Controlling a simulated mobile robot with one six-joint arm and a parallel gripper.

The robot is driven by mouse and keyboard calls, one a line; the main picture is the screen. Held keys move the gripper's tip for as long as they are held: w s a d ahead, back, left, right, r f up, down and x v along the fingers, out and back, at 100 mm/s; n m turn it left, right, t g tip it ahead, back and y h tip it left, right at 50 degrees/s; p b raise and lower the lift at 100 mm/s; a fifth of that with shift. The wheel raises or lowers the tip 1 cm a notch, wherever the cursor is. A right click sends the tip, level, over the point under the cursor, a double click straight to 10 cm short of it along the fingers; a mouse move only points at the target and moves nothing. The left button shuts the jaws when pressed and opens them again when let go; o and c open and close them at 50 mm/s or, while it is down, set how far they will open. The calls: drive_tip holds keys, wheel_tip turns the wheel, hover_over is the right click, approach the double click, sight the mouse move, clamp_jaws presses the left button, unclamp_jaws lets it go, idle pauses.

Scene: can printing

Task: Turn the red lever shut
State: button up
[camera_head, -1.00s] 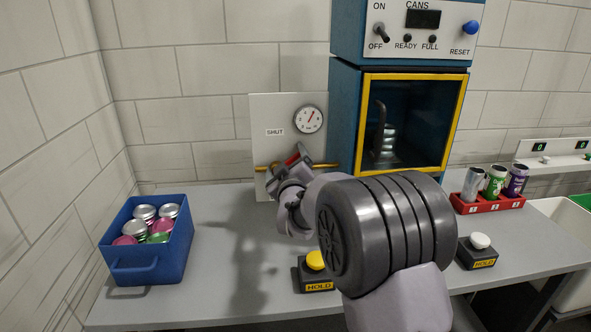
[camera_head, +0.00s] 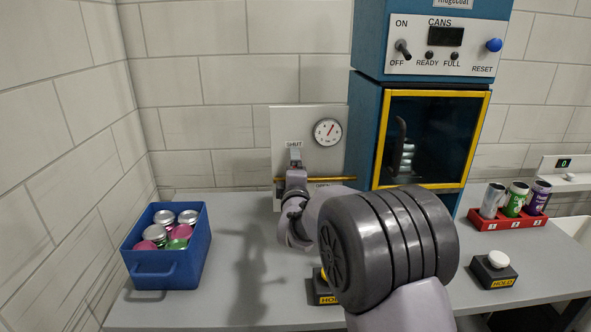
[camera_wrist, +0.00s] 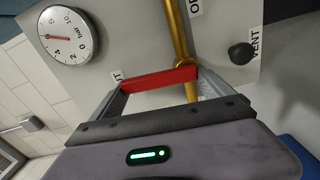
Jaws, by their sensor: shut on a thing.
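The red lever (camera_wrist: 160,80) shows in the wrist view between the two fingers of my gripper (camera_wrist: 163,88). It lies roughly crosswise to the brass pipe (camera_wrist: 173,28), with its free end toward the partly hidden SHUT label. My gripper is shut on the lever. In the head view my gripper (camera_head: 295,158) is upright just below the SHUT label (camera_head: 294,144) and hides the lever. The brass pipe also shows there (camera_head: 335,179), running level across the pale panel (camera_head: 283,125).
A round gauge (camera_head: 327,132) sits right of the SHUT label; a black VENT knob (camera_wrist: 241,53) shows in the wrist view. A blue bin (camera_head: 165,270) of cans stands left, a blue machine (camera_head: 366,125) right. A yellow HOLD button is mostly hidden behind my arm.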

drive_tip(key=shift+a+n, duration=0.2)
drive_tip(key=shift+n, duration=0.4)
drive_tip(key=o, duration=1.8)
drive_tip(key=s+p, duration=0.1)
drive_tip(key=s, duration=1.6)
drive_tip(key=shift+s+p, duration=0.25)
drive_tip(key=shift+p, duration=0.1)
